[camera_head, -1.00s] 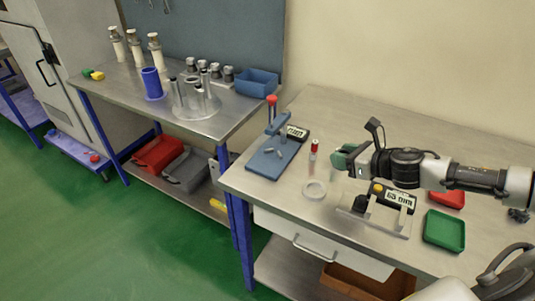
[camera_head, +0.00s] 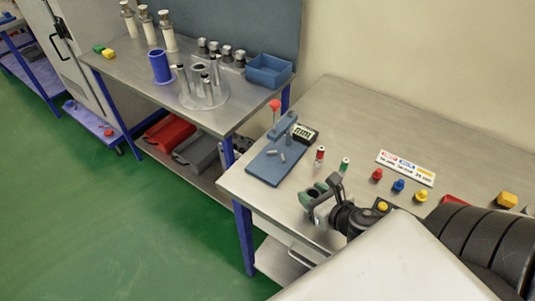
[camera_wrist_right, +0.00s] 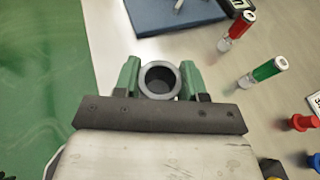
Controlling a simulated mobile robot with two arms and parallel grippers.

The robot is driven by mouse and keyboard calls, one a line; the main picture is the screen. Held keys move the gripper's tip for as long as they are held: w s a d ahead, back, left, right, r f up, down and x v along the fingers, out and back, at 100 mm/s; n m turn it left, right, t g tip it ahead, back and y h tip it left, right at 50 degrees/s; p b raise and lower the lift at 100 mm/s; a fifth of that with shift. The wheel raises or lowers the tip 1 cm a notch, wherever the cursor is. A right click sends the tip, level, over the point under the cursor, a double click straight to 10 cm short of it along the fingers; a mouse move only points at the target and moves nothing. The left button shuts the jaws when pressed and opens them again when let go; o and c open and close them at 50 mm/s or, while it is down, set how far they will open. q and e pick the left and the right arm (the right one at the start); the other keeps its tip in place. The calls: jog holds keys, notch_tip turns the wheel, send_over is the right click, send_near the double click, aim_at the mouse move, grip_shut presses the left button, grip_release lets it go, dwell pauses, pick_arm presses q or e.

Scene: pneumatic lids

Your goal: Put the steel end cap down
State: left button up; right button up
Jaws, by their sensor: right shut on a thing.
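My right gripper (camera_head: 313,194) has its green fingers low over the front left part of the near steel table (camera_head: 318,110). In the right wrist view its fingers (camera_wrist_right: 160,80) are shut on the steel end cap (camera_wrist_right: 160,66), a grey round piece with a dark hollow, its open end facing the camera. The cap sits between the two fingers; whether its underside touches the table is hidden. In the head view the cap is mostly hidden by the fingers. My left gripper is not in view.
A blue press fixture (camera_head: 277,165) stands just behind the gripper. Red (camera_head: 377,174), blue (camera_head: 398,185) and yellow (camera_head: 421,195) knobs lie right. The table's front edge is close.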

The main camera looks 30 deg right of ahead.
jog(key=shift+w+d+r, duration=0.1)
jog(key=w+p, duration=0.3)
jog(key=w, duration=1)
jog(key=shift+r, duration=0.1)
jog(key=shift+w, duration=0.55)
jog(key=w+p, duration=0.1)
jog(key=w, duration=0.2)
jog(key=shift+w, duration=0.35)
jog(key=shift+f, duration=0.9)
jog(key=shift+s, duration=0.1)
